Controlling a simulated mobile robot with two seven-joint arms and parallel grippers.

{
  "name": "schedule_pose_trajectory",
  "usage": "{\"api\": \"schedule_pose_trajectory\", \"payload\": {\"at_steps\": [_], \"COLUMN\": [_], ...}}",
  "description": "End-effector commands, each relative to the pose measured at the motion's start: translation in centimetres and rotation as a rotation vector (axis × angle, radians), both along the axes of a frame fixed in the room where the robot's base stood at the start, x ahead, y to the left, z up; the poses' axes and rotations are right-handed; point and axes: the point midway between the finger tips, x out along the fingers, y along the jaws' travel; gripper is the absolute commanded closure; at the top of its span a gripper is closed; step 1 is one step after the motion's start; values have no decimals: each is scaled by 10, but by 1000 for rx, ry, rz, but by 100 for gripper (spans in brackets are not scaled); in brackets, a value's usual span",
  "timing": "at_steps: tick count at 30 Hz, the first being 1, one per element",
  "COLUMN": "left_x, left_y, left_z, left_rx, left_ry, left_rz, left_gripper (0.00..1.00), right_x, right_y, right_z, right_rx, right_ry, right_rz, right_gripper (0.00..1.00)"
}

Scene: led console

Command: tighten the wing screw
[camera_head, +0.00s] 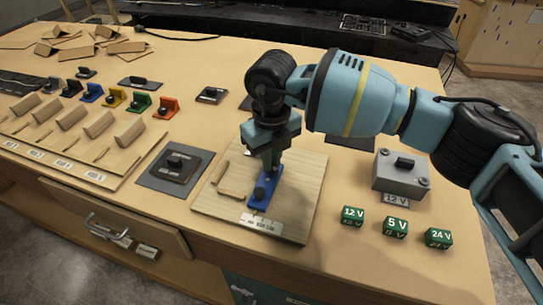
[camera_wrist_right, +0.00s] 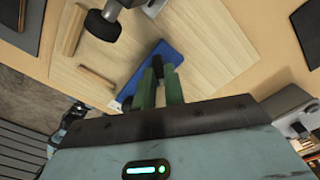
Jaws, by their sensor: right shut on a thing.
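A wooden board (camera_head: 299,207) lies at the front middle of the table, with a blue bracket (camera_head: 256,205) on it. The bracket has a dark knob (camera_head: 261,192) near its front end. My right gripper (camera_head: 269,170) points down over the back part of the bracket. In the right wrist view, its two green fingers (camera_wrist_right: 160,72) are close together around a small dark piece at the bracket, probably the wing screw. The fingers mostly hide that piece, so its shape and seating cannot be told. My left gripper is in neither view.
A wooden block (camera_head: 237,178) stands on the board left of the bracket. A dark switch plate (camera_head: 176,168) lies further left. A grey box (camera_head: 402,173) and green voltage cubes (camera_head: 395,228) stand to the right. Coloured brackets (camera_head: 115,98) line the left side.

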Motion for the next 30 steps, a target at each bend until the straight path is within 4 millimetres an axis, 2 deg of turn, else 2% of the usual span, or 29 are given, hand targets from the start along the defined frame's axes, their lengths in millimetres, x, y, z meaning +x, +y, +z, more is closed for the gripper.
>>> {"api": "schedule_pose_trajectory", "payload": {"at_steps": [1,5,6,16,30], "left_x": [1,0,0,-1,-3], "left_y": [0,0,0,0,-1], "left_z": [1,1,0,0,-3], "left_rx": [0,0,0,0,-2], "left_ry": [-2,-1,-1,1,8], "left_rz": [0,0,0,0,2], "left_gripper": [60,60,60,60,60], "right_x": [2,2,2,1,1], "right_y": [0,0,0,0,0], "right_z": [6,4,4,6,71], "right_rx": [5,3,3,1,2], "right_ry": [-12,-9,-8,-4,-5], "right_rz": [-2,-1,-1,1,-1], "right_gripper": [85,68,66,66,66]}}
